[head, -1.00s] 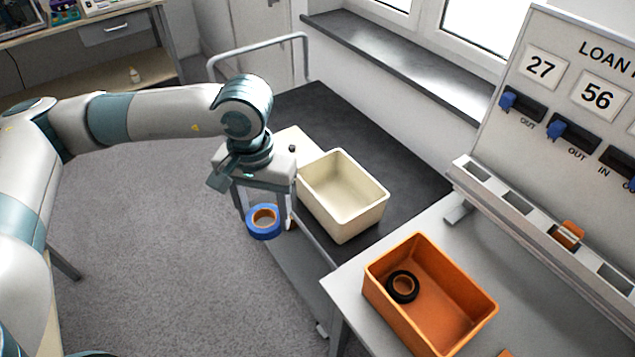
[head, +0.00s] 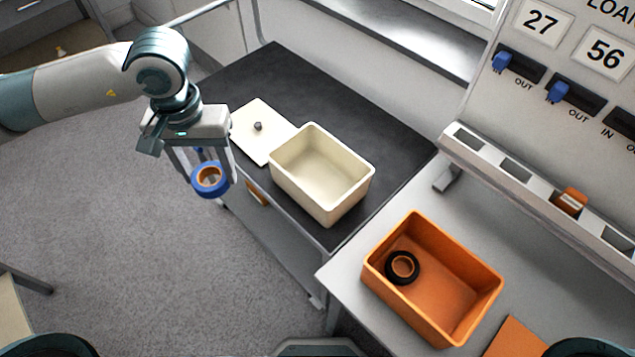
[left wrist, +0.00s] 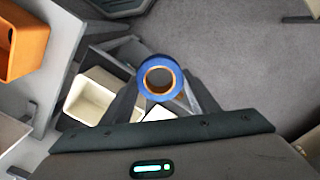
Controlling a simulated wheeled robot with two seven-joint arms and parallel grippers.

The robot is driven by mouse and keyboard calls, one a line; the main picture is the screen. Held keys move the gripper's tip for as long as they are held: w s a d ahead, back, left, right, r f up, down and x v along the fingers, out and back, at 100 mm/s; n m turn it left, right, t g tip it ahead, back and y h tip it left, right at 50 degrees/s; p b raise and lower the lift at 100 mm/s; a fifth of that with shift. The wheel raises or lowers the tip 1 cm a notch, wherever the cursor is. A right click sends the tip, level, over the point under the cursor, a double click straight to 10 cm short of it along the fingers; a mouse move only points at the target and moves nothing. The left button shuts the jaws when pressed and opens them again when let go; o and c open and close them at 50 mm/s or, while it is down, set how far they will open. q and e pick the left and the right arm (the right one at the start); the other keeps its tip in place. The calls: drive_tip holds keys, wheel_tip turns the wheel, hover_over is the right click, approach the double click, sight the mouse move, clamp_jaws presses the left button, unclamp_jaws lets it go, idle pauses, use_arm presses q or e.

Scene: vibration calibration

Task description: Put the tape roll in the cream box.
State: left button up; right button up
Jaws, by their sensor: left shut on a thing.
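My left gripper (head: 208,178) is shut on a blue tape roll (head: 207,193) with an orange-brown core. It holds the roll up in the air to the left of the cream box (head: 297,190), clear of it. The roll also shows between the fingers in the left wrist view (left wrist: 160,59). The cream box is open and looks empty, standing on the dark cart top; it shows in the left wrist view (left wrist: 93,94) left of the roll. A black tape roll (head: 389,268) lies inside the orange box (head: 398,303). My right gripper is not in view.
A cream lid (head: 267,146) with a grey knob lies just left of the cream box. The orange box stands on a light table to the right, below a slotted rail (head: 530,200) and a numbered board. The dark cart top (head: 270,85) behind the box is clear.

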use_arm(q)
drive_tip(key=shift+w+d+f, duration=0.25)
drive_tip(key=shift+w+d, duration=0.1)
drive_tip(key=shift+w, duration=0.05)
drive_tip(key=w+d+f+n, duration=0.5)
drive_tip(key=w+d, duration=0.1)
drive_tip(key=d, duration=0.3)
drive_tip(key=w+d+f+n, duration=0.6)
drive_tip(key=w+d, duration=0.1)
drive_tip(key=d, duration=0.3)
drive_tip(key=shift+f+n, duration=0.2)
drive_tip(key=shift+n, duration=0.1)
drive_tip(key=shift+d, duration=0.1)
